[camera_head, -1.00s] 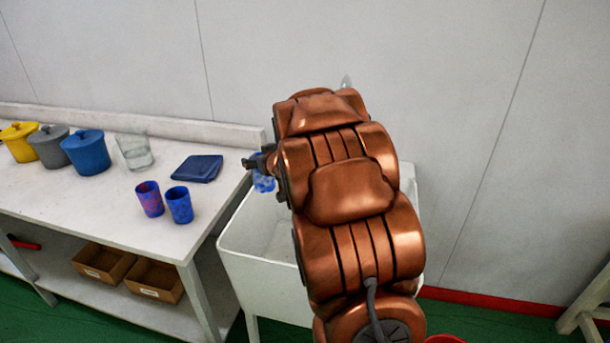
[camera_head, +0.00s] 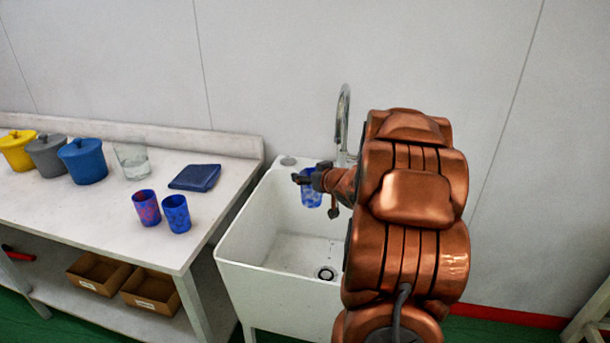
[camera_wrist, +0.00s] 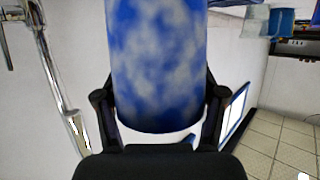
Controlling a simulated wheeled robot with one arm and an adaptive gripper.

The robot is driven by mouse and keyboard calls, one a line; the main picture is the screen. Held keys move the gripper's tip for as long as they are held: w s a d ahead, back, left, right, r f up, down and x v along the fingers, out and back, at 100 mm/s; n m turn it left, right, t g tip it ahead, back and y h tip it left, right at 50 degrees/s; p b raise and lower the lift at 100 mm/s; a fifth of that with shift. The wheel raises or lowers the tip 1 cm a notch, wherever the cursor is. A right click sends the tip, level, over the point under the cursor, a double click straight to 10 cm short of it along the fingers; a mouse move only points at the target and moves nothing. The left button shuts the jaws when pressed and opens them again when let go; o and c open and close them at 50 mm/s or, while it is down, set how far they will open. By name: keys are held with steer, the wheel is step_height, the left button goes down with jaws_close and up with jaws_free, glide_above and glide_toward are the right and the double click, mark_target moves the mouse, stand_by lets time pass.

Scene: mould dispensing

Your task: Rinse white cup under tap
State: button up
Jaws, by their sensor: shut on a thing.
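My gripper (camera_head: 308,179) is shut on a blue cup with whitish mottling (camera_head: 311,198) and holds it above the white sink basin (camera_head: 240,232). In the wrist view the cup (camera_wrist: 157,65) stands between the two black fingers (camera_wrist: 158,112). No plain white cup shows. The chrome tap (camera_head: 343,110) rises at the back of the sink, just right of the cup in the head view. It also shows at the left of the wrist view (camera_wrist: 52,75), apart from the cup. My arm hides the right part of the sink. I see no running water.
On the white table (camera_head: 105,215) left of the sink stand a red-and-blue cup (camera_head: 147,208), a blue cup (camera_head: 176,214), a folded dark blue cloth (camera_head: 195,177), a clear glass (camera_head: 132,160) and lidded yellow, grey and blue pots (camera_head: 83,162). Cardboard boxes (camera_head: 152,286) sit below.

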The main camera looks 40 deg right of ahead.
steer(key=w+d+f+p, duration=0.2)
steer(key=d+p, duration=0.4)
steer(key=d, duration=0.5)
steer(key=shift+d+f, duration=0.2)
steer(key=shift+d, duration=0.05)
stand_by(0.4)
steer(key=shift+w, duration=0.1)
steer(key=shift+s, duration=0.2)
stand_by(0.4)
steer(key=shift+s+d+p, duration=0.1)
steer(key=shift+s+p, duration=0.3)
steer(key=shift+w, duration=0.25)
steer(key=shift+w+p, duration=0.3)
steer(key=shift+w, duration=0.05)
